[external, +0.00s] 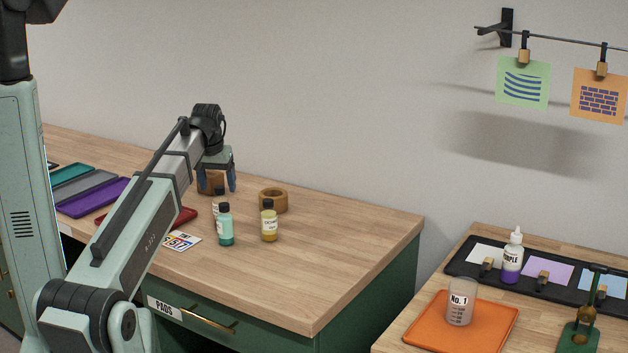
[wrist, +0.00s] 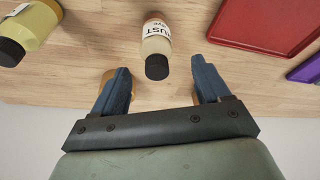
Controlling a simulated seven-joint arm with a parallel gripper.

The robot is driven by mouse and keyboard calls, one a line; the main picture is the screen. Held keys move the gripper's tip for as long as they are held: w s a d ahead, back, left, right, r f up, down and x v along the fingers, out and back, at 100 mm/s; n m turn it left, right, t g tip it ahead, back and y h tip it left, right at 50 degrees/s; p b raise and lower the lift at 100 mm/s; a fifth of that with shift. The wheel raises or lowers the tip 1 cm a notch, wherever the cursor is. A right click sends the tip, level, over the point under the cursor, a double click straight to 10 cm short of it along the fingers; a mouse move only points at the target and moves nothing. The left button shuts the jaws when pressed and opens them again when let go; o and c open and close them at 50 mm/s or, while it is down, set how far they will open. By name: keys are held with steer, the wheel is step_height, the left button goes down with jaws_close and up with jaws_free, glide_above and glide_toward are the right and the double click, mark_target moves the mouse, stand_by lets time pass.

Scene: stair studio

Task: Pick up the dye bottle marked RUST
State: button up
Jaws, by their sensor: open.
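The bottle marked RUST (wrist: 156,42) has a dark cap and a pale label with part of the word showing. In the wrist view it is centred ahead of my gripper (wrist: 163,66), its cap between the two finger lines. In the external view a dark-capped bottle (external: 216,207), apparently the same one, stands partly hidden behind a teal bottle (external: 226,228). My gripper (external: 217,188) is above the wooden counter, just behind and above that bottle. Its blue fingers are apart with nothing gripped.
A yellow OCHRE bottle (external: 269,223) stands to the right; it also shows in the wrist view (wrist: 27,25). A wooden ring (external: 273,200) is behind it, and another is partly hidden behind my gripper. A red tray (wrist: 265,22) lies nearby. The counter's right part is clear.

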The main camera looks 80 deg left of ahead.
mark_target(221, 197)
steer(key=shift+d+x, duration=0.2)
steer(key=shift+x, duration=2.4)
steer(key=shift+w, duration=0.1)
